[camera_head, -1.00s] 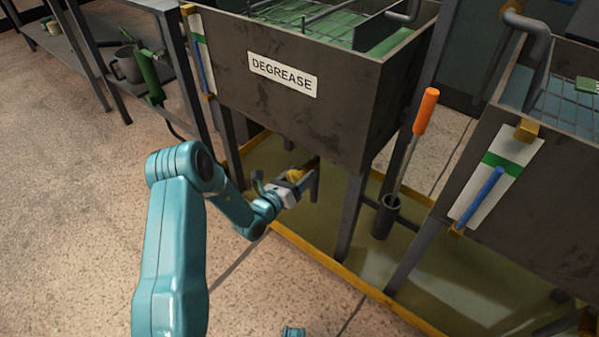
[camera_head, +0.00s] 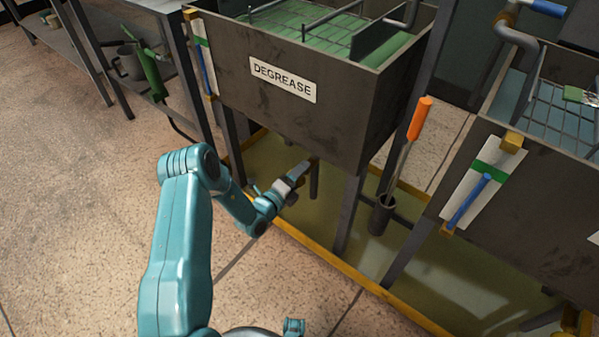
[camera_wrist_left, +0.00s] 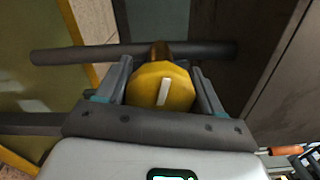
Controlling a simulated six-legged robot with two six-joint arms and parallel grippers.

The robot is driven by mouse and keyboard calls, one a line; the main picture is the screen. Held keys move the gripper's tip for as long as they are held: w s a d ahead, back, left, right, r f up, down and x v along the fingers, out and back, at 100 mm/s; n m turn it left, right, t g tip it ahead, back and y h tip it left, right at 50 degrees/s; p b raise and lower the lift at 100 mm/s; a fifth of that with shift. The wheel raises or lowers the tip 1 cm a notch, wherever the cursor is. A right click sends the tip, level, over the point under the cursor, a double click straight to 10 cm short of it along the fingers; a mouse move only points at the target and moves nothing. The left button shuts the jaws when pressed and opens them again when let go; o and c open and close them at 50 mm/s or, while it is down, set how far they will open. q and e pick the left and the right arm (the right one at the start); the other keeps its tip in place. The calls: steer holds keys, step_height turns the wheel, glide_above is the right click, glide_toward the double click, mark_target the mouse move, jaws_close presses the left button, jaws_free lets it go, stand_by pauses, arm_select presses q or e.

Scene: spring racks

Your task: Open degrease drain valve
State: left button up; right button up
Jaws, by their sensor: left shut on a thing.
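The degrease tank (camera_head: 330,125) is a dark metal basin with a white DEGREASE label (camera_head: 283,80), in the head view. Under it, my left gripper (camera_head: 298,174) reaches in from the left. In the left wrist view, a round yellow valve knob (camera_wrist_left: 160,90) with a white stripe sits between the two fingers of my left gripper (camera_wrist_left: 160,70). The fingers are shut on the knob, one on each side. The white stripe stands near upright, leaning slightly right. A dark horizontal pipe (camera_wrist_left: 75,54) runs behind the knob. In the head view the knob is hidden by the gripper.
A yellow-edged tray floor (camera_head: 310,242) lies under the tanks. Tank legs (camera_head: 348,215) stand right of my gripper. An orange-handled tool (camera_head: 420,118) stands in a dark holder (camera_head: 381,214). A second tank (camera_head: 540,215) is at the right. Open floor lies left.

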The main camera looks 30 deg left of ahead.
arm_select(q)
steer(key=n+p, duration=0.1)
steer(key=n, duration=0.2)
steer(key=shift+n, duration=0.4)
steer(key=n, duration=0.4)
steer(key=shift+n+p, duration=0.3)
steer(key=shift+p, duration=0.05)
steer(key=n, duration=0.4)
steer(key=shift+f, duration=0.1)
steer(key=shift+n+p, duration=0.35)
steer(key=shift+n, duration=1.75)
steer(key=o, duration=1)
steer(key=s+p, duration=0.1)
steer(key=s, duration=0.4)
steer(key=s+p, duration=0.1)
steer(key=s, duration=0.5)
steer(key=s+a+p, duration=0.1)
steer(key=s, duration=0.4)
steer(key=shift+s+a, duration=0.1)
steer(key=shift+s, duration=0.1)
